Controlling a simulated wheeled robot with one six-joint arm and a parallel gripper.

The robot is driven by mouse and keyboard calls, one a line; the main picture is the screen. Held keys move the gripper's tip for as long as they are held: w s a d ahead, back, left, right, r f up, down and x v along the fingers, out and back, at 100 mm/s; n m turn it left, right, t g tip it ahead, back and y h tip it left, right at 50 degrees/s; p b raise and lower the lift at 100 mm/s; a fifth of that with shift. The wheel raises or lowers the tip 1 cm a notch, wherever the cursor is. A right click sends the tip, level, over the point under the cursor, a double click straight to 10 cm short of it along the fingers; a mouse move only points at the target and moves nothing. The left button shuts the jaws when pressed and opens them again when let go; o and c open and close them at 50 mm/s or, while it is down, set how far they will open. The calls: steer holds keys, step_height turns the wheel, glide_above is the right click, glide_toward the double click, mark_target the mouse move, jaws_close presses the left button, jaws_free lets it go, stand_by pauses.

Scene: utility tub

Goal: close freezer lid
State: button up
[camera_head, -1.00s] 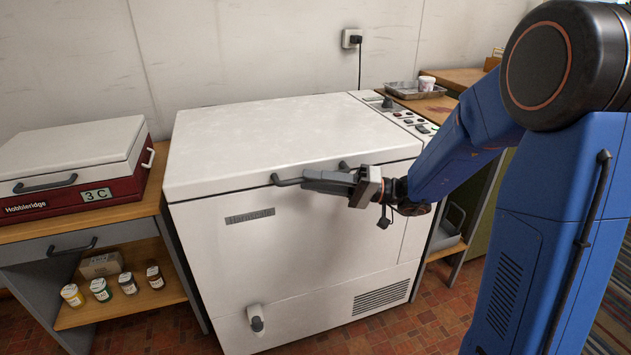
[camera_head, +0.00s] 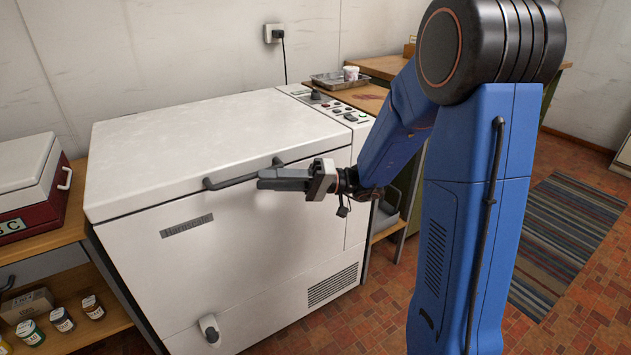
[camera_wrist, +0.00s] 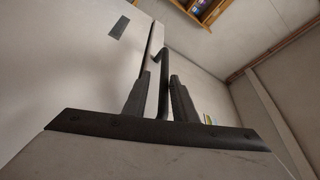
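The white freezer (camera_head: 255,235) stands against the wall. Its lid (camera_head: 210,130) lies flat on the body, with only a thin dark seam along the front edge. The dark bar handle (camera_head: 228,183) is on the lid's front edge. My gripper (camera_head: 262,180) is level with the handle, at its front and right part. In the wrist view its two fingers (camera_wrist: 161,80) are apart, and the handle (camera_wrist: 163,62) shows in the gap between them. I cannot tell whether they touch it.
A bench with a red and white box (camera_head: 40,190) stands left of the freezer, with small jars (camera_head: 62,320) on its shelf. A metal tray (camera_head: 335,80) lies on the table behind right. A striped rug (camera_head: 570,240) lies on the tiled floor to the right.

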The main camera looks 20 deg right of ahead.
steer(key=v, duration=1.2)
steer(key=shift+s+d, duration=0.1)
